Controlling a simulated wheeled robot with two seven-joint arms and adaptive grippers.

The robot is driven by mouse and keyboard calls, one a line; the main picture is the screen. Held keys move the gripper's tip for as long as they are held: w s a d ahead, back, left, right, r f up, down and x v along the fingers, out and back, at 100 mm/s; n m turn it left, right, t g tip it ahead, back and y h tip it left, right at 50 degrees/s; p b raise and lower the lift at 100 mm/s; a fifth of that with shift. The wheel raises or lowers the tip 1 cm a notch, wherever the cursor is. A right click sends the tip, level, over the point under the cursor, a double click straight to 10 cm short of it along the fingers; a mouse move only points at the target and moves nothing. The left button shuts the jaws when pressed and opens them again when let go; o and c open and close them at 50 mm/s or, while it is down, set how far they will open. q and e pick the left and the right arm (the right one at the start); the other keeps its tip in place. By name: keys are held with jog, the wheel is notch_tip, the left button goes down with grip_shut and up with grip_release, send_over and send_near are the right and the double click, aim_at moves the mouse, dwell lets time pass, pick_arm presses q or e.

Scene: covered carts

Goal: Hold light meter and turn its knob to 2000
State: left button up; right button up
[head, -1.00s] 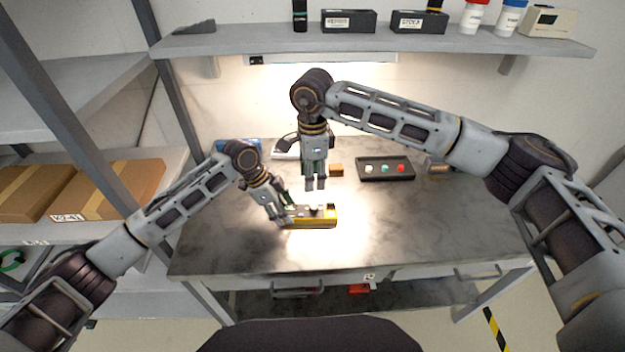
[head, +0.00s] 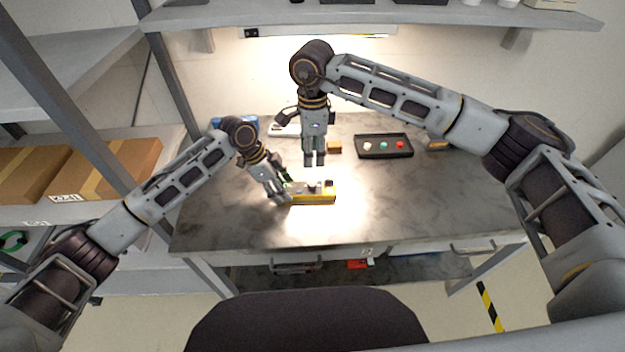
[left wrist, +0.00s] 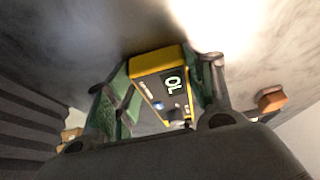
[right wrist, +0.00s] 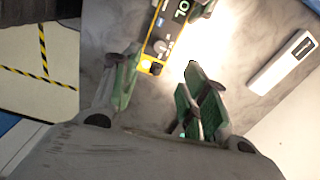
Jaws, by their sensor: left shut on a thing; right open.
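The light meter (head: 320,199) is a yellow and black box on the grey worktop. In the left wrist view the meter (left wrist: 145,64) shows a lit display reading OL. My left gripper (head: 284,198) is shut on the meter at its left end, a finger on each side. My right gripper (head: 314,163) is open and empty, pointing down above and behind the meter. In the right wrist view the meter (right wrist: 160,40) lies just beyond the open fingers. A small dark knob (head: 312,186) stands on the meter's top face; its setting is too small to read.
A black tray (head: 384,155) with coloured buttons stands behind right, and a small orange block (head: 334,147) stands behind the meter. A blue item (head: 220,124) lies at the back left. The worktop's right side is clear. A shelf (head: 400,22) hangs above the back.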

aim_at(313, 183)
jog(key=shift+f, duration=0.15)
jog(key=shift+f, duration=5.9)
grip_shut()
